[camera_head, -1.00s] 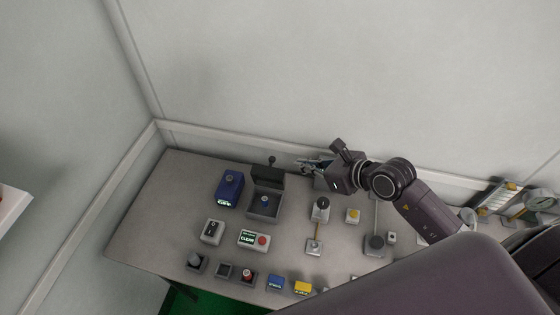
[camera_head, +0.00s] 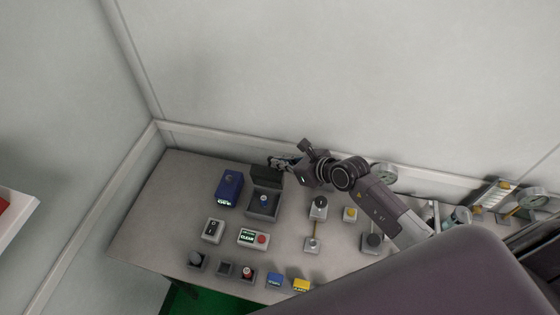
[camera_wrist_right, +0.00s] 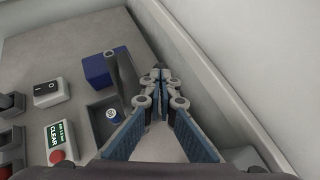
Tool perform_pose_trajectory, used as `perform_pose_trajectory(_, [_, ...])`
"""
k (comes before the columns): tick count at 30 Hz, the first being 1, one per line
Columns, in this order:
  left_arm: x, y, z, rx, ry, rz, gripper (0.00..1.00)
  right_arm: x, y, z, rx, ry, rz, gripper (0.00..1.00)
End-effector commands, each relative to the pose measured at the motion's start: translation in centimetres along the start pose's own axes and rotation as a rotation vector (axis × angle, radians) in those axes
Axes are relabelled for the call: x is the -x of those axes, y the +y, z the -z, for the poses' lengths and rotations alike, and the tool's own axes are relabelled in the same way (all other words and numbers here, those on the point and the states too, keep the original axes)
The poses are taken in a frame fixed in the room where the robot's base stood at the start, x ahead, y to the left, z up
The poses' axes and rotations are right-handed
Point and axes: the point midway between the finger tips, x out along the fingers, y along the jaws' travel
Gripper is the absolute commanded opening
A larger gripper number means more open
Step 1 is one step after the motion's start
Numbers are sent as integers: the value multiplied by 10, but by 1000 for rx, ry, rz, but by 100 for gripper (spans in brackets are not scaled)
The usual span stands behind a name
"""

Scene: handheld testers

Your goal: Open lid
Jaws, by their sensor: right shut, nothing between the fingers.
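A dark grey box (camera_head: 262,211) stands near the back of the table, with a blue-and-white button (camera_head: 263,199) inside it. Its lid (camera_head: 267,176) stands raised at the back edge, so the box is open. My right gripper (camera_head: 275,162) is shut and empty at the lid's top edge, where it hides the lid's knob. In the right wrist view the closed fingertips (camera_wrist_right: 160,74) are just right of the lid (camera_wrist_right: 124,80), which shows nearly edge-on. I cannot tell whether they touch it. My left gripper is not in view.
A blue box (camera_head: 229,188) stands left of the grey box. A rocker switch (camera_head: 213,231) and a panel marked CLEAR (camera_head: 253,238) are in front. A toggle lever device (camera_head: 318,209) and a yellow button (camera_head: 350,214) stand to the right. The wall is close behind.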

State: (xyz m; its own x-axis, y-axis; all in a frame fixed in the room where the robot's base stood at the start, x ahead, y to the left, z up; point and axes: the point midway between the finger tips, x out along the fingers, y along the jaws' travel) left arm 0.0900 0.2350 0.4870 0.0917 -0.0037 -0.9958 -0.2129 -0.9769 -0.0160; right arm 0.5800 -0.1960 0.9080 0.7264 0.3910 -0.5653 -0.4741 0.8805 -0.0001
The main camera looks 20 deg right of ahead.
Motion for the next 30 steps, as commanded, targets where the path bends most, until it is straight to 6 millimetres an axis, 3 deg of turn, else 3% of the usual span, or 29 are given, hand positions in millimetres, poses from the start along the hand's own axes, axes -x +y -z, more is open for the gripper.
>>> perform_pose_trajectory(9, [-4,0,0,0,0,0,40,-6,-11,0,-55,38,-37,0])
perform_pose_trajectory(17, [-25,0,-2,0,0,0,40,-22,-30,6,-172,111,-117,0])
perform_pose_trajectory(30, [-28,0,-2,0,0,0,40,-23,-34,3,-173,110,-119,0])
